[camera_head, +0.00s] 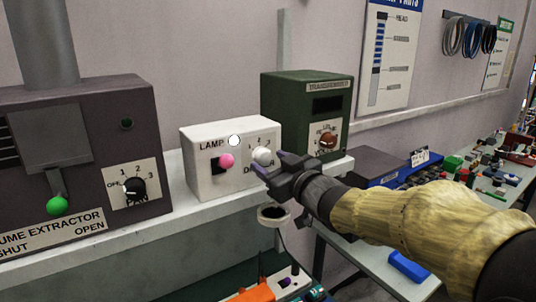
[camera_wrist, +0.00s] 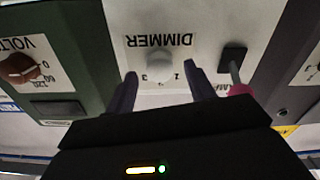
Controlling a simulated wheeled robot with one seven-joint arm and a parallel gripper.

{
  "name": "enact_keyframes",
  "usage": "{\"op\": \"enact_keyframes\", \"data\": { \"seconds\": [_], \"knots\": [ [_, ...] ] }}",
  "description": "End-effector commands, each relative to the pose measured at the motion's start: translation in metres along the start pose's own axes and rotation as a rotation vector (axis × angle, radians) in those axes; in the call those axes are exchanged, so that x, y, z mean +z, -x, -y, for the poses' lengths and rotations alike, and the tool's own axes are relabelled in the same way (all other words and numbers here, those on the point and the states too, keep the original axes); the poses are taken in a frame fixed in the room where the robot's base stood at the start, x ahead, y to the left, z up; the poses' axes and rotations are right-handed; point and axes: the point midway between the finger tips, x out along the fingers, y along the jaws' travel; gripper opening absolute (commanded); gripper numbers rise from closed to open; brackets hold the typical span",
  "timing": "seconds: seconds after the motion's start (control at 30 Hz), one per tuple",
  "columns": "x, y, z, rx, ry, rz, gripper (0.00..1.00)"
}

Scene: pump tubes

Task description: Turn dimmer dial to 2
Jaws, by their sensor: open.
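The dimmer dial (camera_head: 263,156) is a round white knob on the front of the white lamp box (camera_head: 205,186), with numbers around it. In the wrist view the dial (camera_wrist: 159,66) shows upside down under the word DIMMER. My gripper (camera_head: 276,165) is just in front of the box's right side. In the wrist view my gripper (camera_wrist: 160,85) is open, with one dark finger on each side of the dial's lower part. I cannot tell whether the fingers touch the dial. The dial's pointer and exact setting cannot be made out.
A pink-tipped lamp switch (camera_head: 226,160) is left of the dial. A green box with a brown knob (camera_head: 327,141) stands to the right. The dark fume extractor (camera_head: 80,150) with a green-tipped lever (camera_head: 57,205) is at the left. A workbench with small parts extends right.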

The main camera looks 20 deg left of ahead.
Motion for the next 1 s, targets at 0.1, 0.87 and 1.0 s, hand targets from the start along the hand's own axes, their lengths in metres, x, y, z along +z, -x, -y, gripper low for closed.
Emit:
{"op": "enact_keyframes", "data": {
  "seconds": [0.1,0.87,1.0],
  "knots": [
    [-0.002,-0.015,0.0,-0.001,-0.001,0.0,0.54],
    [0.0,-0.023,-0.001,0.001,0.001,-0.001,0.09],
    [0.0,-0.023,0.0,0.001,0.014,-0.001,0.09]
  ]
}}
